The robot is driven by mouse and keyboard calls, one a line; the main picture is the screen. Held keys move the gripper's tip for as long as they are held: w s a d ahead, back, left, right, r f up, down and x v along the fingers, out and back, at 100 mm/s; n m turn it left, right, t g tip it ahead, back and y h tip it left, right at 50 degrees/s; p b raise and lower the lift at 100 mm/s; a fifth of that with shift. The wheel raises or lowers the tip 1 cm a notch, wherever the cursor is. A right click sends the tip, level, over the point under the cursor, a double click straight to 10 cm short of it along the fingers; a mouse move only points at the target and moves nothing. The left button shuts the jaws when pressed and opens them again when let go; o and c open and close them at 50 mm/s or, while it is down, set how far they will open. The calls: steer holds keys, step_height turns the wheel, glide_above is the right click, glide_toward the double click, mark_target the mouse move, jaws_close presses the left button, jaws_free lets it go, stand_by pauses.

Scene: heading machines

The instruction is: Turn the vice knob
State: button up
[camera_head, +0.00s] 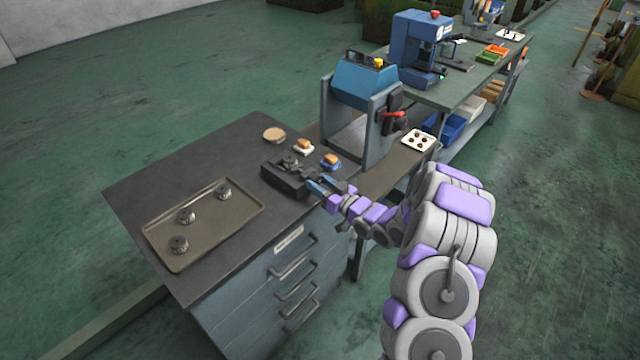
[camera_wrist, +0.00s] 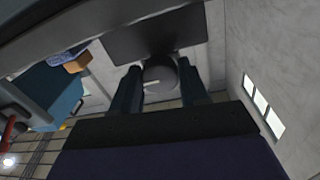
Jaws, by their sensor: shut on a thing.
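The vice (camera_head: 287,176) is a dark block on the right part of the grey workbench top, with a round part set in it. My gripper (camera_head: 313,186) reaches in from the right and is at the vice's right end. In the wrist view, a round grey knob (camera_wrist: 161,77) sits between the two fingers of my gripper (camera_wrist: 162,90), in front of the vice's dark body (camera_wrist: 150,35). The fingers are shut on the knob. In the head view the knob is hidden behind my gripper.
A tan tray (camera_head: 205,250) with 3 round metal parts lies on the left of the workbench (camera_head: 140,190). A blue machine (camera_head: 363,85) stands close behind my arm. Drawer handles (camera_head: 293,262) stick out at the front.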

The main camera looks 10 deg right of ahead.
steer(key=shift+d+r+m+p, duration=0.15)
steer(key=shift+m+p, duration=0.15)
steer(key=shift+p, duration=0.25)
steer(key=shift+r+m+p, duration=0.15)
steer(key=shift+m+p, duration=0.45)
steer(key=shift+p, duration=0.5)
steer(key=m+p, duration=0.2)
steer(key=p, duration=0.2)
steer(key=m+p, duration=0.4)
steer(key=shift+m+g+p, duration=0.3)
steer(key=shift+m+p, duration=0.05)
steer(key=shift+m, duration=0.05)
steer(key=m+p, duration=0.3)
steer(key=m, duration=0.2)
steer(key=shift+g, duration=0.3)
steer(key=shift+m+y+p, duration=0.3)
steer(key=shift+m+p, duration=0.75)
steer(key=shift+m, duration=1.15)
steer(key=shift+f, duration=0.2)
